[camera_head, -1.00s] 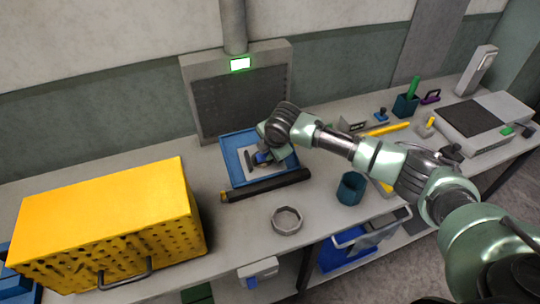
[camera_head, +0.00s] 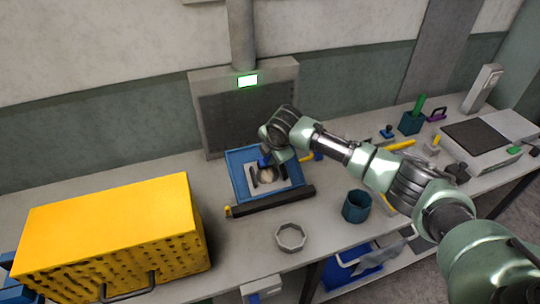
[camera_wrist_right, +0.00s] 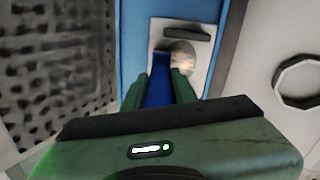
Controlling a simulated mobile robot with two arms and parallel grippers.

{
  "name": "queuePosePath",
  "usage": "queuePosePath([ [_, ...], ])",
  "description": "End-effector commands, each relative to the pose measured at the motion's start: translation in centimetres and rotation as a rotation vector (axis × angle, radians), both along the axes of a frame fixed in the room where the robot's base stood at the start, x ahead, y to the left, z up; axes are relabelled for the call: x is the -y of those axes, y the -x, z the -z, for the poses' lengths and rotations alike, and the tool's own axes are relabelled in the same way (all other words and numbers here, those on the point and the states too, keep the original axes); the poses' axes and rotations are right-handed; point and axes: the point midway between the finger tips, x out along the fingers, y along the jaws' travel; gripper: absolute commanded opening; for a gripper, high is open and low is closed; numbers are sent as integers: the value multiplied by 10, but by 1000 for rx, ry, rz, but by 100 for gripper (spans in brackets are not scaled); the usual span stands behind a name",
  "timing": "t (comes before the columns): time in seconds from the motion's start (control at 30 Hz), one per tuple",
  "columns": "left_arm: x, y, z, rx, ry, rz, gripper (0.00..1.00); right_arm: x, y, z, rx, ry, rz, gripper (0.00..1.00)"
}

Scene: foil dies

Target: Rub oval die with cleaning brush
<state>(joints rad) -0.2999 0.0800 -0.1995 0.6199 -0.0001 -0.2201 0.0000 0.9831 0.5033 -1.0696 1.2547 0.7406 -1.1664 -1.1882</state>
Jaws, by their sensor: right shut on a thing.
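My right gripper (camera_head: 272,150) is over the blue tray (camera_head: 238,180), shut on the blue handle (camera_wrist_right: 158,88) of what seems to be the cleaning brush. The handle also shows in the head view (camera_head: 264,160). A brownish oval piece (camera_head: 267,175), apparently the oval die, lies on a pale plate in the tray. In the right wrist view the oval piece (camera_wrist_right: 184,56) is just beyond and beside the handle's end. The brush's bristles are hidden, so I cannot tell whether they touch the die. My left gripper is out of view.
A black bar (camera_head: 272,201) lies along the tray's front edge. A grey ring (camera_head: 291,237) and a teal cup (camera_head: 356,206) stand in front. A yellow perforated box (camera_head: 105,235) fills the left. A dark-fronted grey unit (camera_head: 245,120) stands behind the tray.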

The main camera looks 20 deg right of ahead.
Motion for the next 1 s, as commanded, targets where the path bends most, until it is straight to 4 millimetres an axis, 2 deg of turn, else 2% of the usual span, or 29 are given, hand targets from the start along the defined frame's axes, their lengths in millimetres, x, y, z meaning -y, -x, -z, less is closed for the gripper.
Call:
queuePosePath([
  [0.1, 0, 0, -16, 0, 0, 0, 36, 0, 4, -13, 1, 0, -1, 0],
  [0.37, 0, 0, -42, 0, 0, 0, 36, 1, 14, -32, 1, 0, 0, 0],
  [0.7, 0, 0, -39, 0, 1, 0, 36, 1, 27, -51, 2, 0, 0, 0],
  [1.0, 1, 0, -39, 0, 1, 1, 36, 1, 28, -53, 2, -1, 0, 0],
])
